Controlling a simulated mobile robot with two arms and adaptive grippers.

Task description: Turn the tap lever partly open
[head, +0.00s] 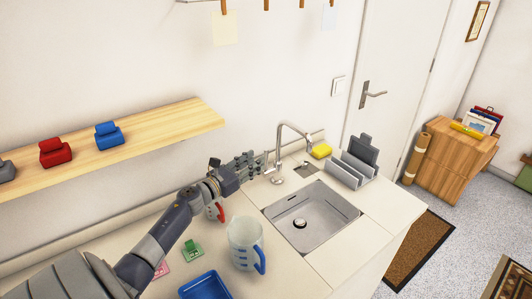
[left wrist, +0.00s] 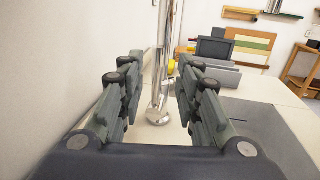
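The chrome tap (head: 282,152) stands upright behind the sink (head: 338,222), its spout arching over towards the basin. My left gripper (head: 262,163) reaches in from the left above the counter, its fingertips close to the tap's body. In the left wrist view the gripper is open, with a finger on each side. The tap's upright body and round base (left wrist: 158,116) show in the gap between the fingers, a little ahead. I see nothing held. I cannot clearly make out the lever or whether a finger touches it. My right gripper is not in view.
A clear jug with a blue handle (head: 246,245), a red-handled mug (head: 216,211) and a blue tray (head: 205,287) stand on the counter near my left arm. A grey rack (head: 352,170) and yellow sponge (head: 321,151) are right of the tap. The wall is close behind.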

